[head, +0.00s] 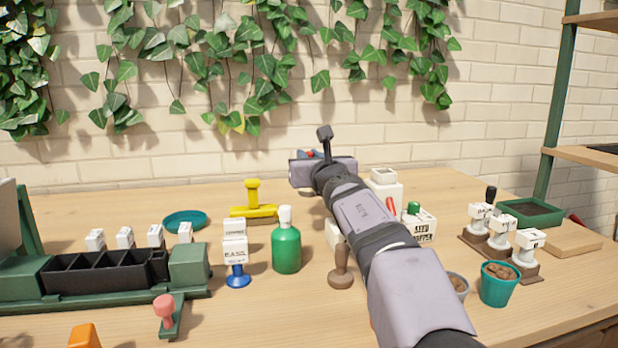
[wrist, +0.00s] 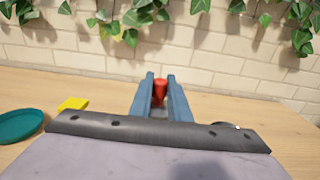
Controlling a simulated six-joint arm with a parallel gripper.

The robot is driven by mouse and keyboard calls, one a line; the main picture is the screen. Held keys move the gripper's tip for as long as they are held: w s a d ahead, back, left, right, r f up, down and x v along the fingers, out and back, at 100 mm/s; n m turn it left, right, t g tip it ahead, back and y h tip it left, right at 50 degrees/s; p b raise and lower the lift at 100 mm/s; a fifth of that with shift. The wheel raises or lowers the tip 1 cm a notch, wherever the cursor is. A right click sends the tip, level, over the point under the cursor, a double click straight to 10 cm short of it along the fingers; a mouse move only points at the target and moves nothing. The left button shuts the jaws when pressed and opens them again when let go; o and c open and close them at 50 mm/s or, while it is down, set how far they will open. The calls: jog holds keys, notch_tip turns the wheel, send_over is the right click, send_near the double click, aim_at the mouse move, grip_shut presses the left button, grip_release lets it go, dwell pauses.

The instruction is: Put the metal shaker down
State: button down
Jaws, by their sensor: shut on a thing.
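My gripper (head: 308,154) reaches to the back of the table, mostly hidden behind my own wrist in the head view. In the wrist view its blue fingers (wrist: 161,80) are shut on a red piece (wrist: 160,89). A little of this red piece also shows in the head view (head: 310,153). The rest of the held thing is hidden, so I cannot tell from its shape whether it is the metal shaker. I cannot tell whether it touches the table. No other metal shaker is plainly seen.
A yellow tool (head: 253,210), teal saucer (head: 168,222) and green bottle (head: 286,250) stand left of my arm. The brick wall (head: 420,130) is close behind. The back-left table is clear.

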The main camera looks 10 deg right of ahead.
jog(key=shift+f+b, duration=1.75)
jog(key=shift+f, duration=0.05)
jog(key=shift+f, duration=0.1)
jog(key=shift+f+b, duration=0.5)
jog(key=shift+b, duration=0.05)
jog(key=c, duration=1.7)
grip_release()
jog(key=shift+f, duration=0.15)
jog(key=shift+o, duration=0.2)
jog(key=shift+f, duration=0.15)
